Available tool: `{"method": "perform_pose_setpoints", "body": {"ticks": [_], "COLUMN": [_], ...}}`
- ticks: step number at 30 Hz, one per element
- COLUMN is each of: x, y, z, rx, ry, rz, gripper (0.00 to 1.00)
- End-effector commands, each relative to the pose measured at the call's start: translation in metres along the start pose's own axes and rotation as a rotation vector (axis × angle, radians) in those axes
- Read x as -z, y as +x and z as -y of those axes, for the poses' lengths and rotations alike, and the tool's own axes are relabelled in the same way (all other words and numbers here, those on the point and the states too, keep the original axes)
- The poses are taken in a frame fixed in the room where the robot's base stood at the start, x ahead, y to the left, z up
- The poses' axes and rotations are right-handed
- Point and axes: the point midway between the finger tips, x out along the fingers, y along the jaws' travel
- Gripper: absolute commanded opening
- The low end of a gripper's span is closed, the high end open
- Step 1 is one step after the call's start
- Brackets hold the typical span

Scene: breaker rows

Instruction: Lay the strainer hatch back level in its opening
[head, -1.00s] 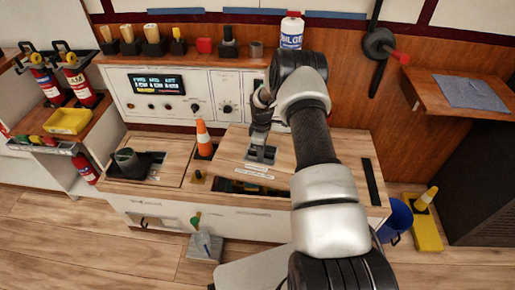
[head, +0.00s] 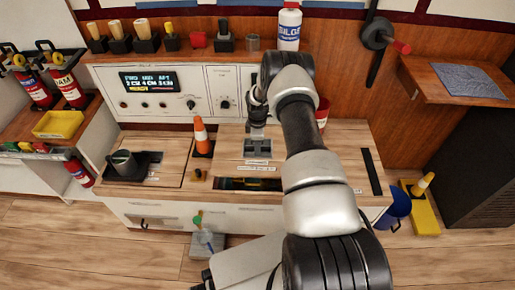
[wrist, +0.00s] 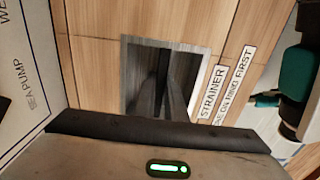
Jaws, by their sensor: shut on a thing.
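The strainer hatch (head: 282,155) is a pale wood panel on top of the low bench. In the wrist view the hatch (wrist: 100,45) shows a square grey recess (wrist: 133,65) and a STRAINER label (wrist: 212,90). My gripper (head: 257,137) is at this recess. Its fingers (wrist: 165,90) reach into it and are shut on the hatch's pull, which they mostly hide. A dark gap of the opening (head: 250,184) shows along the hatch's near edge. Whether the hatch is fully level I cannot tell. My arm covers part of its right side.
A control panel (head: 180,92) rises behind. A teal part (wrist: 296,75) shows beyond the hatch edge. A blue bucket (head: 397,207) stands at the right.

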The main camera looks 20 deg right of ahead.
Motion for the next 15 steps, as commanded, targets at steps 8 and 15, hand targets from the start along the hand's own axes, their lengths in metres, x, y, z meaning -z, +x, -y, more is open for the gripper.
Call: {"method": "perform_pose_setpoints", "body": {"ticks": [8, 15], "x": [0.0, 0.0], "y": [0.005, 0.027], "z": [-0.002, -0.002], "rx": [-0.004, -0.004], "ry": [0.001, 0.001], "rz": [-0.001, -0.001], "gripper": [0.0, 0.0]}}
